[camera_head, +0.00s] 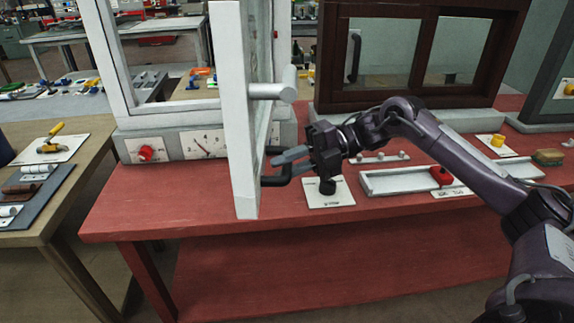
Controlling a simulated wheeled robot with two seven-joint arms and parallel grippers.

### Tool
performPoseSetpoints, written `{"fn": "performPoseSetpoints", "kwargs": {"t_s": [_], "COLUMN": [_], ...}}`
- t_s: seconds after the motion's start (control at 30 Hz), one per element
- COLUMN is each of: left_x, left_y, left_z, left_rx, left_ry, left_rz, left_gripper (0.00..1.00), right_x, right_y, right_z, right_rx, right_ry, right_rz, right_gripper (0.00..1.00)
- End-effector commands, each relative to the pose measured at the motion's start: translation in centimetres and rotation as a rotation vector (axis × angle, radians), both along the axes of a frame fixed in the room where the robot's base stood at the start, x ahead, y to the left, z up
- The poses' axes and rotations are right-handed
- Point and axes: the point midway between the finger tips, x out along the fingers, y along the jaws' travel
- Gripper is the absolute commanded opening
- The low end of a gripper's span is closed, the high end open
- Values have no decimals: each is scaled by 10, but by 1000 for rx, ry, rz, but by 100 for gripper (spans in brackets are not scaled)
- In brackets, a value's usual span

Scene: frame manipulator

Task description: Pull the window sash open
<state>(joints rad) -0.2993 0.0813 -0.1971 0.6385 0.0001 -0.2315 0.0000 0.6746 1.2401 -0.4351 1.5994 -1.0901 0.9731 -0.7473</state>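The white window sash (235,110) is swung out from its white frame (112,50) toward me and stands almost edge-on in the head view. A dark handle (276,182) sits low on the sash's right face, and a white cylindrical lever (272,91) sticks out above it. My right gripper (287,162) reaches in from the right with its grey fingertips at the dark handle, overlapping it. Whether the fingers are closed on the handle is unclear at this size. My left gripper is not in view.
A brown-framed sliding window (425,97) stands behind my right arm. The red bench (140,215) carries a white tray (385,182), a red knob (441,176) and a black knob on a plate (328,195). A wooden table (62,212) with tools stands at left.

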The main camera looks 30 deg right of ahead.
Motion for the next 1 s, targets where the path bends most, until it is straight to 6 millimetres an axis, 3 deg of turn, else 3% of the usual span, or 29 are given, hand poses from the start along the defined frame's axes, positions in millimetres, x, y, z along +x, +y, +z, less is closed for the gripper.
{"fn": "performPoseSetpoints", "kwargs": {"t_s": [0.17,0.47,0.63,0.8,1.0], "left_x": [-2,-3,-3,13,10], "left_y": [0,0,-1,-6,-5], "left_z": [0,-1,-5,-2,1], "left_rx": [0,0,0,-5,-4], "left_ry": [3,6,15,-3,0], "left_rz": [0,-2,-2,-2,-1], "left_gripper": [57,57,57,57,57], "right_x": [1,0,-2,-6,-9], "right_y": [0,-2,-23,-49,-66], "right_z": [2,1,5,12,16], "right_rx": [2,-1,-2,-2,0], "right_ry": [-7,-3,-5,-7,-6], "right_rz": [-1,0,-4,-5,-1], "right_gripper": [39,39,39,39,39]}}
